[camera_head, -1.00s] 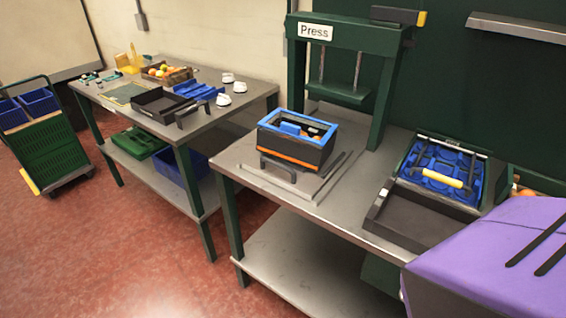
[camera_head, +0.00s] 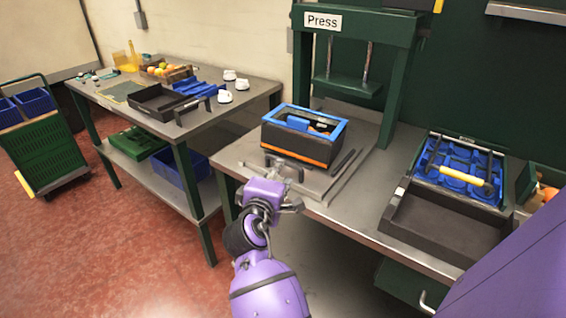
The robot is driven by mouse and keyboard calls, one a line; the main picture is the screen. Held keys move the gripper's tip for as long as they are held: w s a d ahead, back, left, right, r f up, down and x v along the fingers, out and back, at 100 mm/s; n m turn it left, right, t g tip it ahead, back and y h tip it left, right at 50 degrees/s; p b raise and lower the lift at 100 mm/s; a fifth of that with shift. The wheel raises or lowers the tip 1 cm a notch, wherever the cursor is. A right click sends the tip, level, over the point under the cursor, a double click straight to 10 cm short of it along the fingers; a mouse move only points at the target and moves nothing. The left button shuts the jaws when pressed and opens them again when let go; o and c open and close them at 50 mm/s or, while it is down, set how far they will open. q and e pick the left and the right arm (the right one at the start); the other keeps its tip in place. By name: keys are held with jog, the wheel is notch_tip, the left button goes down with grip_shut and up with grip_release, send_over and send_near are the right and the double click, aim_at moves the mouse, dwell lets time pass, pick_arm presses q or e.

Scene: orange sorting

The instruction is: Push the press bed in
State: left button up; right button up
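The green press (camera_head: 364,22), labelled "Press", stands at the back of the right-hand metal table. The grey press bed (camera_head: 318,184) lies in front of it, with a dark handle (camera_head: 299,170) at its near edge. A black crate with a blue rim and orange band (camera_head: 300,149) sits on the bed, out in front of the press plate (camera_head: 345,86). My purple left gripper (camera_head: 291,193) is just in front of the handle and partly overlaps it in the picture. Whether its fingers are apart or touch the handle is unclear. My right gripper is out of view.
A dark open tray (camera_head: 442,226) and a blue insert case (camera_head: 459,172) are to the right on the same table (camera_head: 345,222). The left table (camera_head: 217,118) holds a tray, cups and a fruit crate. A green cart (camera_head: 43,156) stands far left.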

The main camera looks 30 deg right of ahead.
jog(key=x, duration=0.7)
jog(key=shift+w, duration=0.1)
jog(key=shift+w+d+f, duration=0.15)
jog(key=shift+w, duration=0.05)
pick_arm(q)
jog(key=shift+s+a+f, duration=0.1)
jog(key=shift+s+f, duration=0.15)
jog(key=shift+s, duration=0.45)
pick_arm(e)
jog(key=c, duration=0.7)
pick_arm(q)
jog(key=shift+w+r, duration=0.35)
jog(key=shift+w, duration=0.3)
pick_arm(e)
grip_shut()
